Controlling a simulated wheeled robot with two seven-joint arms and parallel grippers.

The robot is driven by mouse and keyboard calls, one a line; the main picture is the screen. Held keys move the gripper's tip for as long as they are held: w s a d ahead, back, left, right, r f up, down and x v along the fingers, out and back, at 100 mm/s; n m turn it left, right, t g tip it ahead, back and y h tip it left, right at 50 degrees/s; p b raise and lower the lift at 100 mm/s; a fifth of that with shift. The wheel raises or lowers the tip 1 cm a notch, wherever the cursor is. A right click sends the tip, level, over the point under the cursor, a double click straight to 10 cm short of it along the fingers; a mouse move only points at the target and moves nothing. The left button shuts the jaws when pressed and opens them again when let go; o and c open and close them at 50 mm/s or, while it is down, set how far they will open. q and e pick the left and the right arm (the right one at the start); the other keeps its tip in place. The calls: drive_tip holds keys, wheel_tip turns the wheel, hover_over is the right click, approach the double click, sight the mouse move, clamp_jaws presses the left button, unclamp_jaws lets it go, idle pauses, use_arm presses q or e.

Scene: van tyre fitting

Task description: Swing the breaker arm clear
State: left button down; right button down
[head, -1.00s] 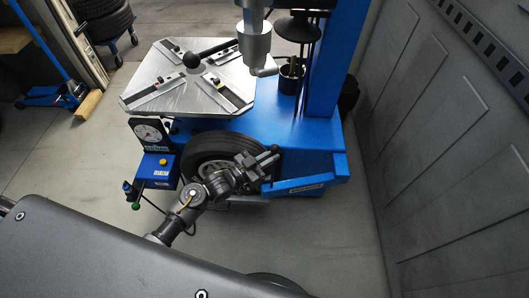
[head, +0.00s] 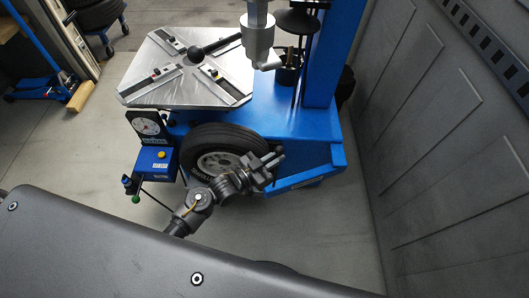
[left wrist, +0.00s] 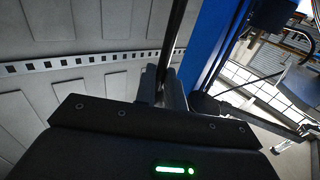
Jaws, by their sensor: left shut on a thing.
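My left gripper (head: 272,159) is at the right side of the wheel, in front of the blue tyre machine. It is shut on a bar, seen in the left wrist view as a dark, shiny rod (left wrist: 177,40) rising from between the fingers. The blue breaker arm (head: 300,179) lies low beside the gripper, along the machine's lower right. My gripper covers part of it, and I cannot see clearly how the rod joins it. The wheel (head: 200,138) with its black tyre stands upright against the machine's side, partly hidden by my wrist. My right gripper is not in view.
The turntable (head: 180,83) with its clamps is above the wheel. A gauge and pedal box (head: 155,165) stands to the left. The blue column (head: 334,50) rises at the back. Grey wall panels (head: 450,150) close the right side; bare floor (head: 335,235) lies between.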

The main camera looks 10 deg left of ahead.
use_arm(q)
drive_tip(key=s+d+p, duration=0.1)
drive_tip(key=s+d, duration=0.4)
drive_tip(key=d, duration=0.2)
drive_tip(key=shift+s+d+g+h, duration=0.3)
drive_tip(key=shift+d, duration=0.05)
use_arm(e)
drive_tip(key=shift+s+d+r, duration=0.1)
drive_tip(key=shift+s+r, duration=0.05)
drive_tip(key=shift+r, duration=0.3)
use_arm(q)
drive_tip(key=shift+d+m, duration=0.25)
drive_tip(key=shift+m, duration=0.05)
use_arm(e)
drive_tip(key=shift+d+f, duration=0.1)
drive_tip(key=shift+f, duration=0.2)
use_arm(q)
drive_tip(key=c, duration=1.6)
unclamp_jaws()
drive_tip(key=shift+w+a, duration=0.1)
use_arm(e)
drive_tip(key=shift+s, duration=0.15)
use_arm(q)
drive_tip(key=shift+a, duration=0.25)
